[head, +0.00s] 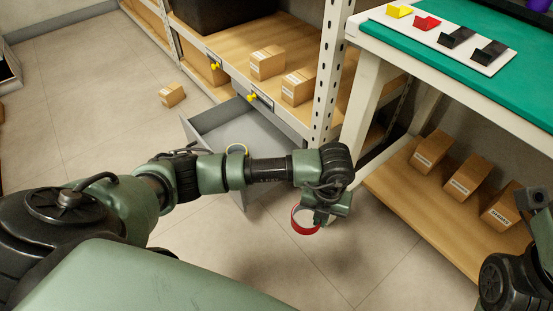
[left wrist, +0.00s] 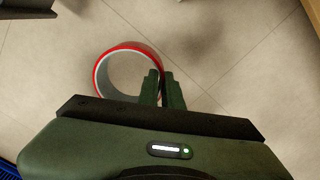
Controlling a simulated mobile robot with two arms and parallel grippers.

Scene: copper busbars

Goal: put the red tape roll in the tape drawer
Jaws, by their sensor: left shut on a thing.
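The red tape roll (head: 294,221) is held in the air above the floor, in front of the shelf unit. My left gripper (head: 316,217) is shut on its ring wall. In the left wrist view, the tape roll (left wrist: 99,74) shows a red outside and a grey inside, with the two gripper fingers (left wrist: 162,88) closed on its right side. An open grey drawer (head: 207,119) sticks out low from the shelf unit, to the left of the held roll. My left forearm hides part of its front; its visible inside looks empty. Part of my right arm shows at the right edge, without visible fingers.
A perforated white post (head: 331,75) stands right of the drawer. Cartons (head: 267,63) sit on the wooden shelf above it, and one box (head: 172,95) lies on the floor. A green-topped bench (head: 450,60) with boxes beneath stands at the right. Floor around the roll is clear.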

